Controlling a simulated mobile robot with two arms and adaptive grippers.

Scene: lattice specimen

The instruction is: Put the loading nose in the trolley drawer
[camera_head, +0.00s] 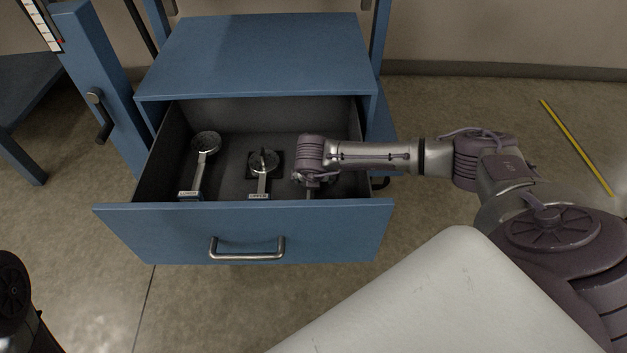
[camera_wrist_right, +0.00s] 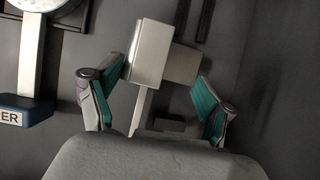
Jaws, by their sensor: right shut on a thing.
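The blue trolley drawer (camera_head: 243,236) is pulled open, with a dark grey inside. My right gripper (camera_head: 311,182) is inside its right part, pointing down. In the right wrist view the loading nose (camera_wrist_right: 149,52) is a pale grey block with a narrow stem. It lies between the teal-padded fingers of my right gripper (camera_wrist_right: 160,82), which is shut on it. The drawer floor is close behind it. In the head view the gripper mostly hides the nose. My left gripper is not in view.
Two round-headed tools with labelled handles, one at left (camera_head: 206,145) and one in the middle (camera_head: 263,164), lie in the drawer. The middle one rests by a dark square. The blue cabinet top (camera_head: 260,55) overhangs the drawer's back. The front panel and side walls bound it.

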